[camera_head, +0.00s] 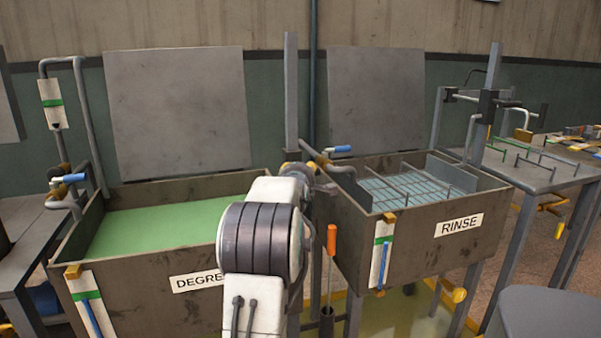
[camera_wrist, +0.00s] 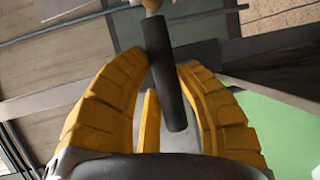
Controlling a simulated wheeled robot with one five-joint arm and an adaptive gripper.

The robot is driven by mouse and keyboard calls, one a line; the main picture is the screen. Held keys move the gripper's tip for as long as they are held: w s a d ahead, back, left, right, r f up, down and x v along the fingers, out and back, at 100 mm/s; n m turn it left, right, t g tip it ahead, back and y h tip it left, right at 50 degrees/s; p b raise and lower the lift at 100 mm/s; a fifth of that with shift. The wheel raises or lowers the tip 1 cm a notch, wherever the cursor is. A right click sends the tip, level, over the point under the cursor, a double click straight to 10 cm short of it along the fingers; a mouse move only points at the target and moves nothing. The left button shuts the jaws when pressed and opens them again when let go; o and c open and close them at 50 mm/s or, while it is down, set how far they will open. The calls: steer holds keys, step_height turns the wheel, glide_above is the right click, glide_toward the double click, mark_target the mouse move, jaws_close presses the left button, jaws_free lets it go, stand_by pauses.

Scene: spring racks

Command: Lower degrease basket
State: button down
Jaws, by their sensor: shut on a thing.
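The degrease tank (camera_head: 130,290) stands at left, filled with green liquid (camera_head: 150,222). Its label is partly covered by my arm. No basket shows above the liquid. A grey upright post (camera_head: 291,100) rises at the tank's back right, with a dark block (camera_head: 291,156) low on it. In the wrist view, my gripper (camera_wrist: 158,68) has its yellow fingers closed around a dark cylindrical handle (camera_wrist: 164,78). The green liquid (camera_wrist: 290,135) shows at lower right there. In the head view, my arm hides the fingers and the handle.
The rinse tank (camera_head: 410,260) stands at right with a wire rack (camera_head: 400,183) inside. Its post carries a dark block (camera_head: 488,103) higher up. An orange-handled tool (camera_head: 332,238) stands between the tanks. Grey lids (camera_head: 178,105) stand raised behind. A table (camera_head: 545,170) is at right.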

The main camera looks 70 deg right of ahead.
steer(key=shift+f, duration=0.6)
steer(key=c, duration=0.9)
jaws_free()
steer(key=shift+c, duration=0.2)
steer(key=shift+o, duration=0.5)
steer(key=shift+r, duration=0.15)
steer(key=shift+r, duration=0.1)
steer(key=shift+a, duration=0.1)
steer(key=v, duration=1.1)
steer(key=shift+s+a, duration=0.2)
steer(key=shift+a, duration=0.15)
steer(key=shift+r, duration=0.15)
